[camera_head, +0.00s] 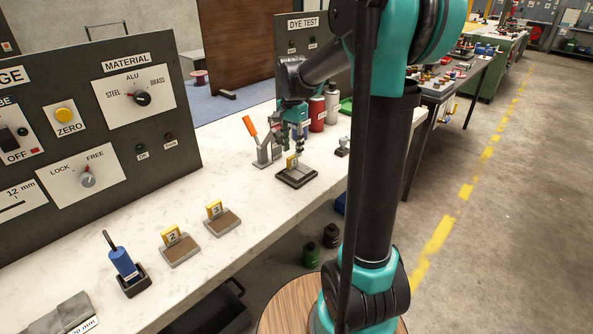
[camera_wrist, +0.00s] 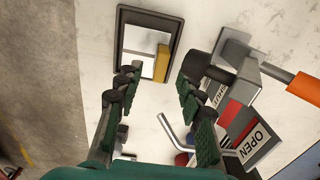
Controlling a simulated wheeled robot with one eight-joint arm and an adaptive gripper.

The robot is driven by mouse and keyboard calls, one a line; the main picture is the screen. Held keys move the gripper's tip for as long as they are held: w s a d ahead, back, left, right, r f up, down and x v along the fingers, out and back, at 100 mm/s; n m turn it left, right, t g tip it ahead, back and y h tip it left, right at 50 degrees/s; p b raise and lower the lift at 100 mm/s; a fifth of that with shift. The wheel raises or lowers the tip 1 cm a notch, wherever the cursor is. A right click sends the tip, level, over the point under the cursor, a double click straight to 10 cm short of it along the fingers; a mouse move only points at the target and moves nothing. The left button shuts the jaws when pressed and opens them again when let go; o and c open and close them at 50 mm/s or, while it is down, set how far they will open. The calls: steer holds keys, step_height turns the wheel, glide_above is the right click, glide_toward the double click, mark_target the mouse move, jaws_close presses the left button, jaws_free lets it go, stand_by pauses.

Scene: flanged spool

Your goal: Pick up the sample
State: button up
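My gripper (camera_head: 291,145) is above a small dark tray (camera_head: 297,180) on the white bench. In the wrist view my gripper (camera_wrist: 158,84) has its two green fingers wide apart, with nothing seen between them. The dark-rimmed tray (camera_wrist: 122,45) lies past the fingertips. It holds a pale, shiny plate (camera_wrist: 138,40) and a yellow block (camera_wrist: 162,64); a yellow tag (camera_head: 292,161) also shows there in the head view. No thing is marked as the sample, so I cannot tell which it is.
A lever with an orange handle (camera_head: 250,126) stands left of my gripper; its orange handle also shows in the wrist view (camera_wrist: 304,88). Red and grey bottles (camera_head: 317,113) stand behind. Two yellow-tagged plates (camera_head: 222,222) (camera_head: 180,249) and a blue holder (camera_head: 122,262) are nearer. A control panel backs the bench.

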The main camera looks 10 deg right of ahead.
mark_target(292, 156)
step_height(292, 156, down, 5)
steer(key=shift+w+r, duration=0.1)
steer(key=shift+c, duration=0.5)
jaws_close()
